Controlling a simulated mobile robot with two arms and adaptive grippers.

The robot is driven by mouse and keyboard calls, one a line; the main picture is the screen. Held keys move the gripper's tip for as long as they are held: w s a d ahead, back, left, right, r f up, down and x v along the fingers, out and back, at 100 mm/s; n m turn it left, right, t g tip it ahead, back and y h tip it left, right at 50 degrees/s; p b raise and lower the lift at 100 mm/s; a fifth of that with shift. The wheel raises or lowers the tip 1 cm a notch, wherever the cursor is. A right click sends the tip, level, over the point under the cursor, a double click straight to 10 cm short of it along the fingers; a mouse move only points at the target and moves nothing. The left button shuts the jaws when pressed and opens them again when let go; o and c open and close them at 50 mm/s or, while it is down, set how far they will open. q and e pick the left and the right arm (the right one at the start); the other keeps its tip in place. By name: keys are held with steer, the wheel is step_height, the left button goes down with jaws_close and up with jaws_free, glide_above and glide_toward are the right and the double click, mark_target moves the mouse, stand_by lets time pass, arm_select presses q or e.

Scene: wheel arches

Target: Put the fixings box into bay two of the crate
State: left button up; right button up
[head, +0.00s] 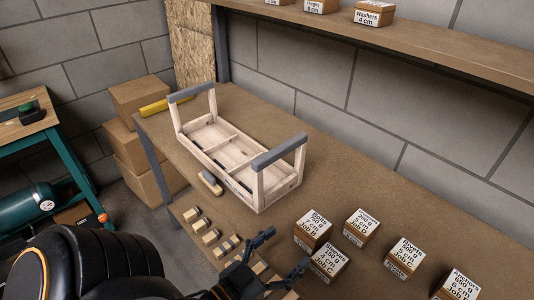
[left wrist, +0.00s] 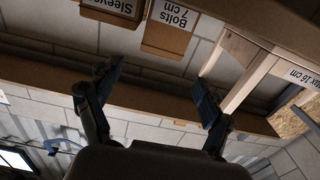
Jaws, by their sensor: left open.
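The wooden crate (head: 215,148) stands on the bench, divided into bays, with a grey-topped arch at each end. Several labelled cardboard fixings boxes stand right of it, including a Bolts box (head: 313,228), a Job C box (head: 328,260), a Rivets box (head: 405,256) and a Job D box (head: 361,223). My left gripper (head: 280,254) is open and empty, left of the Job C box and nearer the camera than the crate. In the left wrist view, its open fingers (left wrist: 158,90) are below a Bolts 7 cm box (left wrist: 168,38) and a Sleeves box (left wrist: 112,22). My right gripper is not visible.
Several small blocks (head: 210,237) lie along the bench's near edge, with a brush-like item (head: 211,184) beside the crate. A shelf (head: 430,50) with more boxes overhangs the back. Bare bench (head: 330,165) lies right of the crate.

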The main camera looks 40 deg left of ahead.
arm_select(q)
steer(key=shift+s+a, duration=0.2)
steer(key=shift+s, duration=2.35)
steer(key=shift+f, duration=0.1)
steer(key=s+d+f+g, duration=0.15)
steer(key=f+g, duration=0.25)
steer(key=f, duration=1.5)
steer(key=s+d+f+g, duration=0.1)
steer(key=s+f+g, duration=0.25)
steer(key=f, duration=1.55)
steer(key=s+f+g, duration=0.5)
steer(key=s+f, duration=0.2)
steer(key=f, duration=0.6)
steer(key=shift+s+a+f+m+g, duration=0.15)
steer(key=shift+a+m+g, duration=0.2)
steer(key=shift+a+m, duration=0.05)
steer(key=shift+o, duration=0.4)
steer(key=s+a+f+g+y, duration=0.1)
steer(key=s+a+f+g, duration=0.1)
steer(key=s+f, duration=0.4)
steer(key=shift+s+a+m+g, duration=0.4)
steer(key=shift+s+g, duration=0.4)
steer(key=shift+g, duration=0.1)
